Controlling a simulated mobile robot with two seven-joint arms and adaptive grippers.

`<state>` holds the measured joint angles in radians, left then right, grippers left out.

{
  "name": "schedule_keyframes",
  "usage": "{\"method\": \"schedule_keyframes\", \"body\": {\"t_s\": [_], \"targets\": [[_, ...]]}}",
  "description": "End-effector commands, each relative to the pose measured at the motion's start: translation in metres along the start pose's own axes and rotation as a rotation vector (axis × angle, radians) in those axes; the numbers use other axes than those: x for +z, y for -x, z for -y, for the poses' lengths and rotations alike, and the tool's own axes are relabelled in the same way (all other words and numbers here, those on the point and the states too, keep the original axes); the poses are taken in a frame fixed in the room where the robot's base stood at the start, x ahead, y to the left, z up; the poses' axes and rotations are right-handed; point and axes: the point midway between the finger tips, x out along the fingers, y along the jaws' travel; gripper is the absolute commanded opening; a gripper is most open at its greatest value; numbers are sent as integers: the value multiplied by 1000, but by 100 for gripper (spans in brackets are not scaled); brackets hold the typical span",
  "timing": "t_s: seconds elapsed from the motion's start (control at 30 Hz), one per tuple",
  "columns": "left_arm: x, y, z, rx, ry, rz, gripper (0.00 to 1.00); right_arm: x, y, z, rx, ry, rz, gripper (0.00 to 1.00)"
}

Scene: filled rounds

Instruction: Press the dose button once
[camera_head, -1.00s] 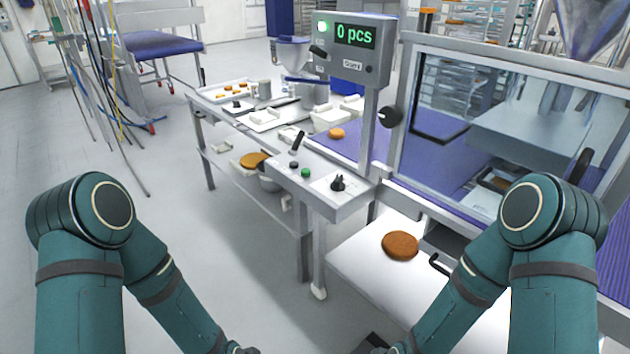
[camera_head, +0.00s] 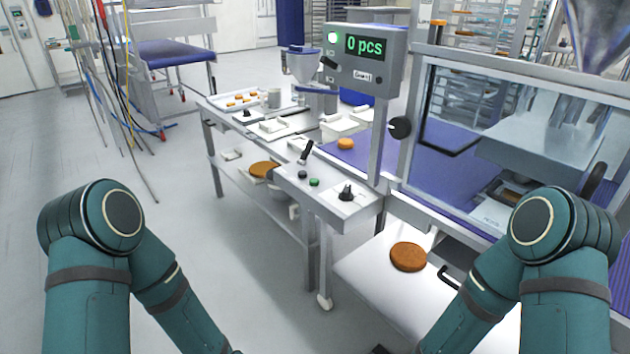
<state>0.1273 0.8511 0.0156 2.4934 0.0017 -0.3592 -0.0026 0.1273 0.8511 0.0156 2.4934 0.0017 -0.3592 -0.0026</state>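A control panel (camera_head: 330,199) sits at the near end of the steel table. It carries a green button (camera_head: 314,182), a dark button (camera_head: 302,175), a black lever (camera_head: 306,152) and a black knob (camera_head: 346,192). I cannot read which control is the dose button. My two teal arms reach in from the bottom left and bottom right. Both grippers are below the picture's edge, and no hand is at the panel.
A brown round (camera_head: 408,256) lies on a white surface (camera_head: 372,277) right of the panel. A clear-walled machine (camera_head: 520,110) stands at right. The floor at left is open; hanging hoses (camera_head: 125,90) are farther back.

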Motion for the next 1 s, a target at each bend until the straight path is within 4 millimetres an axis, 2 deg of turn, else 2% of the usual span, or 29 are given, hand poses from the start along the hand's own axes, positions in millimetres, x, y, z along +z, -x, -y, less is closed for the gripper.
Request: {"method": "schedule_keyframes", "body": {"t_s": [0.03, 0.17, 1.0], "targets": [[0, 0, 0, 0, 0, 0, 47, 0, 0, 0, 0, 0, 0, 47], [0, 0, 0, 0, 0, 0, 1, 0, 0, 0, 0, 0, 0, 47], [0, 0, 0, 0, 0, 0, 0, 0, 0, 0, 0, 0, 0, 47]]}}
